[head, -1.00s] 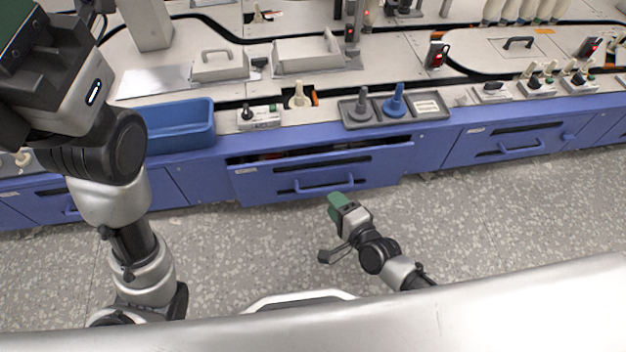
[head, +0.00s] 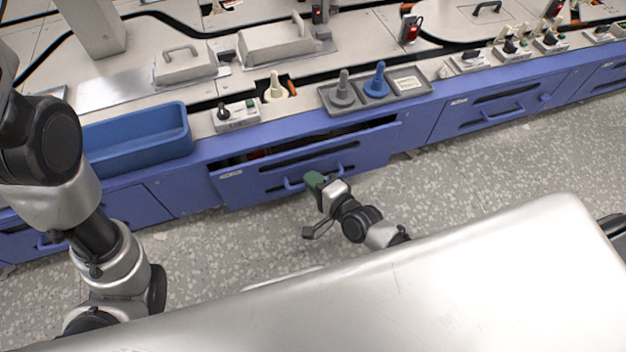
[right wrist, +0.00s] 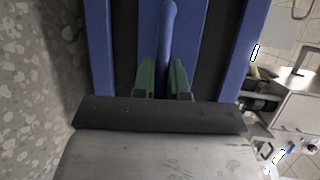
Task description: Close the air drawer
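A blue drawer (head: 300,172) in the counter front stands partly pulled out, with a dark gap along its top edge and some contents showing inside. Its label is too small to read. It has a blue bar handle (head: 342,172) on its front. My right gripper (head: 313,179) is at the left part of this handle. In the right wrist view, the two green fingers of the right gripper (right wrist: 163,78) stand apart, one on each side of the handle bar (right wrist: 168,35); no firm grip shows. My left gripper is out of view; only its arm shows at the left.
A closed blue drawer (head: 500,105) is to the right. On the counter above stand a blue bin (head: 135,143), a switch box (head: 236,117) and a grey tray (head: 330,97) with grey and blue pegs.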

